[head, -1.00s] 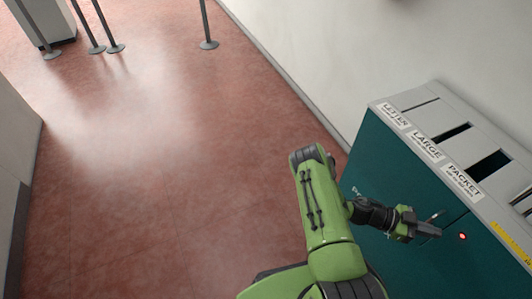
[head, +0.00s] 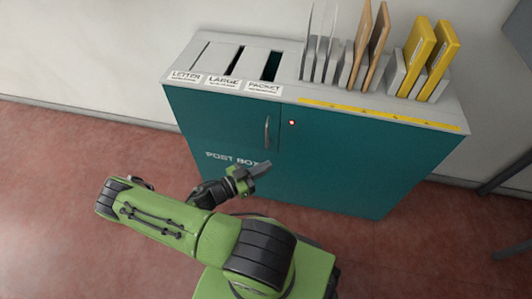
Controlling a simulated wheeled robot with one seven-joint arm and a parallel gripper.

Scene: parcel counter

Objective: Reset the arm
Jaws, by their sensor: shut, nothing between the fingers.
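My green arm (head: 170,222) reaches across the lower left of the head view, bent at the elbow. My gripper (head: 264,168) is at the end of the dark wrist, in front of the teal post box cabinet (head: 330,160). Its fingers are shut with nothing seen between them. The fingertips lie below the cabinet's metal door handle (head: 267,132) in the picture and look apart from it. The gap between gripper and cabinet front is hard to judge.
The cabinet's grey top has slots labelled LETTER (head: 186,76), LARGE and PACKET. Clear dividers, brown envelopes (head: 372,45) and yellow packets (head: 428,62) stand in racks on its right. A red light (head: 292,123) is on the front. Floor at left (head: 50,180) is clear.

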